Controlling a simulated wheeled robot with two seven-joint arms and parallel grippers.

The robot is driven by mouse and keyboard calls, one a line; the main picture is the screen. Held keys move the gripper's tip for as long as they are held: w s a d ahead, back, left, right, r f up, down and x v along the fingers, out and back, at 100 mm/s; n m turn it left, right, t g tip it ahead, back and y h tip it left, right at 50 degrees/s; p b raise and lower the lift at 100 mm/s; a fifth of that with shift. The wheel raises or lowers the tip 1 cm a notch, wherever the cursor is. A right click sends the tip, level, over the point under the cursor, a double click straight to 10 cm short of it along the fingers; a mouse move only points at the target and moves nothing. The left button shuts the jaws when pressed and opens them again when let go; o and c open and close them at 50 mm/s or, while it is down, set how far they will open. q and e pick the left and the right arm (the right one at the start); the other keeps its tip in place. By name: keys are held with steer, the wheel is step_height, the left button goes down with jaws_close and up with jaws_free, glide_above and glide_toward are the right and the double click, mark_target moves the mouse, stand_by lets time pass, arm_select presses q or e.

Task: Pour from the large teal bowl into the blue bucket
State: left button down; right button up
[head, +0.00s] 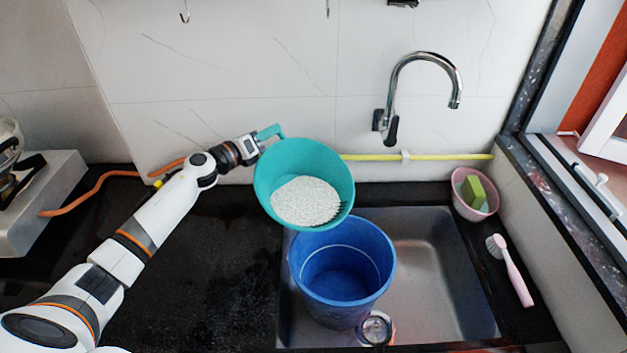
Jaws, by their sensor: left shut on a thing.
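The large teal bowl (270,165) is held up above the sink's left edge, tilted with its opening toward me. White grains (306,202) lie gathered in its lower part. My left gripper (268,136) is shut on the bowl's upper left side, at a teal handle-like part; the fingers are partly hidden. The blue bucket (343,262) stands upright in the sink, just below and to the right of the bowl. The bowl's lower rim overlaps the bucket's back left rim in the picture. I see no grains inside the bucket. My right gripper is not in view.
The metal sink (430,270) has free room right of the bucket. A faucet (425,60) curves out from the wall behind. A pink bowl with sponges (473,193) and a pink brush (512,270) sit at right. The black counter (190,270) is clear at left.

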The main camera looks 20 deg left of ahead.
arm_select(q)
steer(key=shift+s+a+r, duration=0.25)
steer(key=shift+s+a, duration=0.15)
steer(key=shift+s, duration=0.15)
steer(key=shift+s+r+m, duration=0.15)
steer(key=shift+m, duration=0.15)
steer(key=shift+d+r+p, duration=0.2)
steer(key=shift+d+p, duration=0.05)
steer(key=shift+p, duration=0.2)
steer(key=shift+d+r+m, duration=0.3)
steer(key=shift+d+m, duration=0.3)
steer(key=shift+d, duration=0.05)
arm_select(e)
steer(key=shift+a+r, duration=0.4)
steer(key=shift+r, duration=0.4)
arm_select(q)
steer(key=shift+d+r+p, duration=0.15)
steer(key=shift+r+p, duration=0.05)
steer(key=shift+p, duration=0.3)
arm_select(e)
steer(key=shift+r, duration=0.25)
arm_select(q)
steer(key=shift+s+d+r+m+p, duration=0.3)
steer(key=shift+d+r+m+p, duration=0.3)
steer(key=shift+d+p, duration=0.15)
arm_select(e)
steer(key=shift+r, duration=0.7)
